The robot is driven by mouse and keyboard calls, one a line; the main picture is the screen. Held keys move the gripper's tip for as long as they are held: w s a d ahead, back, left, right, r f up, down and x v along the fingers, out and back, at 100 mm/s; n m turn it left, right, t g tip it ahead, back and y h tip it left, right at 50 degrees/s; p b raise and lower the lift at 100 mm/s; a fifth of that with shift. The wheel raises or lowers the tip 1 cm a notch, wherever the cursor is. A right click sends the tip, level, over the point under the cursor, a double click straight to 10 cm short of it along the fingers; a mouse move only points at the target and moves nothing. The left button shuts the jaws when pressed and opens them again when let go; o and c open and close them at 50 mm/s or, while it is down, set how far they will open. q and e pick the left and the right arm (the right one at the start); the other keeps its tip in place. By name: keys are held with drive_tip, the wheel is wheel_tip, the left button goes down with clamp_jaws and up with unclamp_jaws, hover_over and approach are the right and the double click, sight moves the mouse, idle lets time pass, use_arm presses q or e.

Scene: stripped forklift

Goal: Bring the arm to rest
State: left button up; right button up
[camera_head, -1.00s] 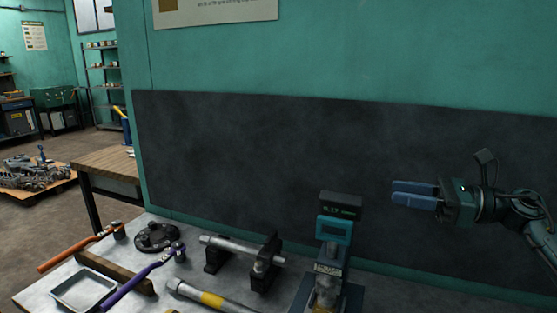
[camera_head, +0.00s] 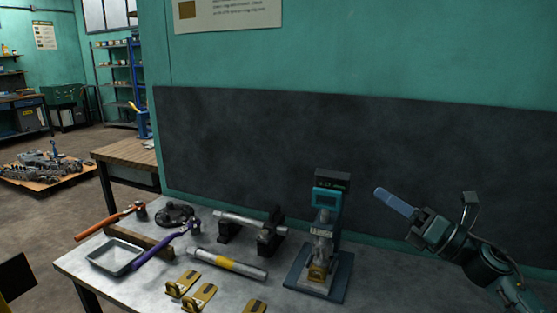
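My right arm comes in from the right. Its gripper (camera_head: 393,202), with blue fingers, is up in the air in front of the dark wall panel, right of the display gauge stand (camera_head: 323,237). The fingers point up and left and overlap from this angle, so I cannot tell whether they are open or shut. I see nothing held in them. My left gripper is not in view.
The metal bench (camera_head: 225,290) holds an orange-handled wrench (camera_head: 108,222), a purple-handled wrench (camera_head: 160,248), a tray (camera_head: 115,256), a shaft on blocks (camera_head: 250,224), a yellow-banded bar (camera_head: 228,263) and brass brackets (camera_head: 182,284). The wall panel (camera_head: 270,150) stands behind.

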drive_tip(key=s+d+f+m+h, duration=0.2)
drive_tip(key=s+f+m+h, duration=0.3)
drive_tip(key=f+m+h, duration=0.75)
drive_tip(key=s+d+f+m+h, duration=0.2)
drive_tip(key=s+f+m+h, duration=0.45)
drive_tip(key=m, duration=1.15)
drive_tip(key=s+f+m+g, duration=0.1)
drive_tip(key=s+f, duration=0.2)
drive_tip(key=s+a+f+m+g, duration=0.1)
drive_tip(key=s+f+m+g, duration=0.1)
drive_tip(key=s+f, duration=0.1)
drive_tip(key=s+f+m+g+y, duration=0.1)
drive_tip(key=s+f, duration=0.2)
drive_tip(key=shift+s+a+g, duration=0.1)
drive_tip(key=shift+a+g, duration=0.15)
drive_tip(key=shift+g, duration=0.15)
drive_tip(key=s+a+f+m+g+y, duration=0.1)
drive_tip(key=s+f+m+g, duration=0.15)
drive_tip(key=s, duration=0.35)
drive_tip(key=s+a+f+m+g, duration=0.1)
drive_tip(key=s+g, duration=0.2)
drive_tip(key=s, duration=0.3)
drive_tip(key=w+a+f+n+t+y+p, duration=0.1)
drive_tip(key=w+a+f+t+y+p, duration=0.1)
drive_tip(key=a+t, duration=0.5)
drive_tip(key=shift+w+f+y, duration=0.7)
drive_tip(key=shift+w+f, duration=0.55)
drive_tip(key=shift+w, duration=0.6)
